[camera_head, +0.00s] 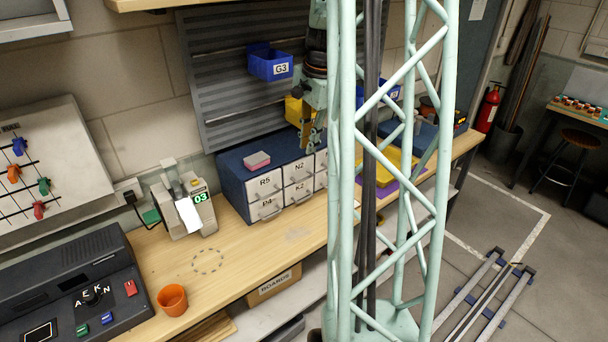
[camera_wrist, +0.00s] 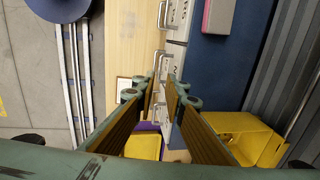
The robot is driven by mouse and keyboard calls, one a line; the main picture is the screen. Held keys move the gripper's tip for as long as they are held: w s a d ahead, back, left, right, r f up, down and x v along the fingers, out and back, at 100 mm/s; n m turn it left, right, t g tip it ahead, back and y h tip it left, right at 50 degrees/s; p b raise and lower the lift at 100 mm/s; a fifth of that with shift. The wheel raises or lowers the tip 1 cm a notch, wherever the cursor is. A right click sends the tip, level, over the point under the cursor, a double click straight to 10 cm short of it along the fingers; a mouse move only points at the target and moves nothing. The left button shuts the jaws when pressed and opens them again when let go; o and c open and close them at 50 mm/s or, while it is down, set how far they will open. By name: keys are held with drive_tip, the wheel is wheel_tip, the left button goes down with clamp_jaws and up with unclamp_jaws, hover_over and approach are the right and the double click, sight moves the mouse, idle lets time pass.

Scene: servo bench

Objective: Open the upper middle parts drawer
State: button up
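The parts drawer cabinet (camera_head: 236,180) is dark blue with pale drawer fronts and stands on the wooden bench against the wall. Its upper middle drawer (camera_head: 298,170) is labelled N2 and looks closed, with a bar handle on its front. K2 is below it and R5 is to its left; the right column is mostly hidden by my column. My gripper (camera_head: 308,143) hangs above the cabinet's right part, apart from the drawer. In the wrist view my gripper (camera_wrist: 161,88) is open and empty, with pale drawer fronts and handles beyond its fingertips.
A blue G3 bin (camera_head: 270,65) hangs on the wall panel above. A label printer (camera_head: 185,205) stands to the left. A yellow tray (camera_head: 386,166) lies to the right.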

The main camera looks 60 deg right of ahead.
sight(304, 179)
wheel_tip(304, 179, down, 14)
drive_tip(key=w, duration=0.2)
drive_tip(key=shift+d+r+b, duration=0.25)
drive_tip(key=shift+d+b, duration=0.15)
idle(0.5)
drive_tip(key=shift+w, duration=0.1)
drive_tip(key=shift+c, duration=0.3)
clamp_jaws()
drive_tip(key=s+a+b, duration=0.2)
drive_tip(key=s, duration=0.5)
drive_tip(key=s+a+b, duration=0.3)
drive_tip(key=s, duration=0.4)
drive_tip(key=shift+s, duration=0.3)
drive_tip(key=shift+a+f, duration=0.1)
